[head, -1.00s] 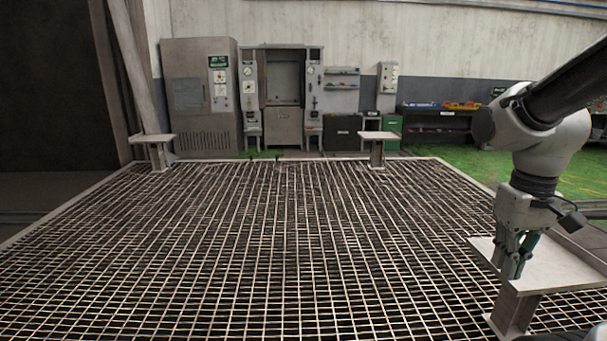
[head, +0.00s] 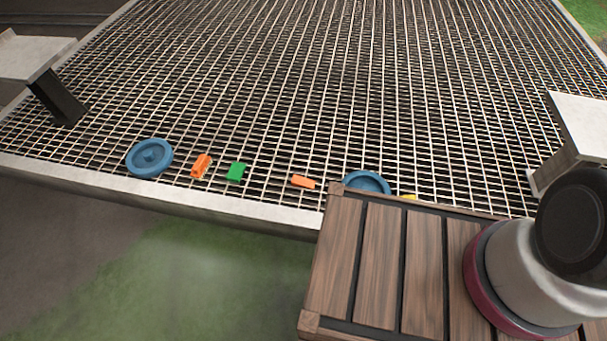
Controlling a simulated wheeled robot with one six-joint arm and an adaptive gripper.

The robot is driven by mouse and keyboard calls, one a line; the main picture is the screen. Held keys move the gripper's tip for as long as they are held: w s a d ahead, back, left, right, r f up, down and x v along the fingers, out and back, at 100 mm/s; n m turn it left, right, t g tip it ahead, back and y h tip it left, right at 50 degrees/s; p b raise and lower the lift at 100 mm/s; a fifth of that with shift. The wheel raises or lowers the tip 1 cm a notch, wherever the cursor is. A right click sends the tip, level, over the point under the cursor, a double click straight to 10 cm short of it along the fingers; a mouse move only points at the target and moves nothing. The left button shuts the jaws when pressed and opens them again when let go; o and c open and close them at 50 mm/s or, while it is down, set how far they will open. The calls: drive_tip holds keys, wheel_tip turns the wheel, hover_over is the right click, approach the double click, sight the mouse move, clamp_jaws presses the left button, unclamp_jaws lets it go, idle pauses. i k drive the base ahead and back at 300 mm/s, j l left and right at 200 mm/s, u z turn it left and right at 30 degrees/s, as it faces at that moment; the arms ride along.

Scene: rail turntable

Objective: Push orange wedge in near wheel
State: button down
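A blue wheel (head: 150,157) lies on the metal grating at the left. A second blue wheel (head: 367,181) lies further right, close to my body, its lower part hidden behind my wooden-slatted base. One orange wedge (head: 201,166) lies just right of the left wheel, apart from it. Another orange wedge (head: 304,181) lies left of the right wheel, with a small gap between them. My gripper is not in view; only my arm's lower part shows at the bottom right.
A green block (head: 236,172) lies between the two orange wedges. A bit of yellow (head: 408,197) shows right of the right wheel, mostly hidden. The grating (head: 300,90) beyond is clear. Raised metal stands rise at the left (head: 32,57) and right (head: 582,125).

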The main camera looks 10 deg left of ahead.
sight(297, 181)
drive_tip(key=j+u, duration=0.65)
drive_tip(key=u, duration=0.15)
drive_tip(key=i+j+u, duration=0.15)
drive_tip(key=u, duration=0.25)
drive_tip(key=j, duration=0.15)
